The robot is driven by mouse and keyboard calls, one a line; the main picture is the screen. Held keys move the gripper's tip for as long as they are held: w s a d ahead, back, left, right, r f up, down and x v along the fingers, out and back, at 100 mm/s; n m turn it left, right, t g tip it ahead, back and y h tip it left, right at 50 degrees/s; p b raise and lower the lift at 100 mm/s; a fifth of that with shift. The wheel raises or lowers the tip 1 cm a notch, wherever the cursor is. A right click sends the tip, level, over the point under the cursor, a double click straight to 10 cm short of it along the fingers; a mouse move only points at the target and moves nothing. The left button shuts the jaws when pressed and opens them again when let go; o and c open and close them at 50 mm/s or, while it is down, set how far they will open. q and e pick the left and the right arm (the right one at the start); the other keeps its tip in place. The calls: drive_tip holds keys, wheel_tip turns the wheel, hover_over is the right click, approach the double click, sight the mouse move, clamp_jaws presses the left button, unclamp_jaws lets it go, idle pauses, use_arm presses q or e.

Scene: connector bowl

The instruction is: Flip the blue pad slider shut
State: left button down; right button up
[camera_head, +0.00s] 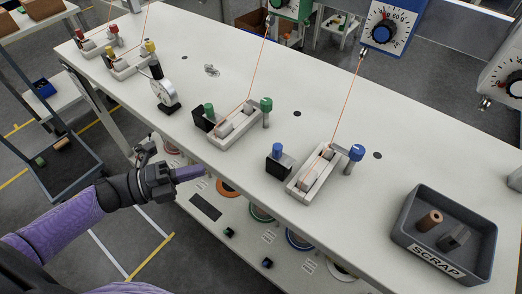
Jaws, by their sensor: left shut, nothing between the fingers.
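The blue station stands right of the table's middle. It has a pale grey fixture (301,188) with rollers, a blue knob (356,153) on a grey post at its right end, and a black block with a blue cap (277,149) at its left. An orange line runs from the fixture up to a blue dial gauge (389,22). I cannot tell which part is the pad slider or whether it is open. My left gripper (203,170) is shut and empty by the table's near edge, left of the blue station and apart from it. My right gripper is not in view.
A similar green station (234,126) stands between my left gripper and the table's middle. Red and yellow stations (130,65) and a small round dial (163,92) are farther left. A grey SCRAP bin (400,225) holding parts sits at right.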

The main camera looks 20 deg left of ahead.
use_arm(q)
approach(282, 154)
drive_tip(key=x, duration=0.3)
drive_tip(key=r+x, duration=0.1)
drive_tip(key=x, duration=0.1)
drive_tip(key=shift+w, duration=0.45)
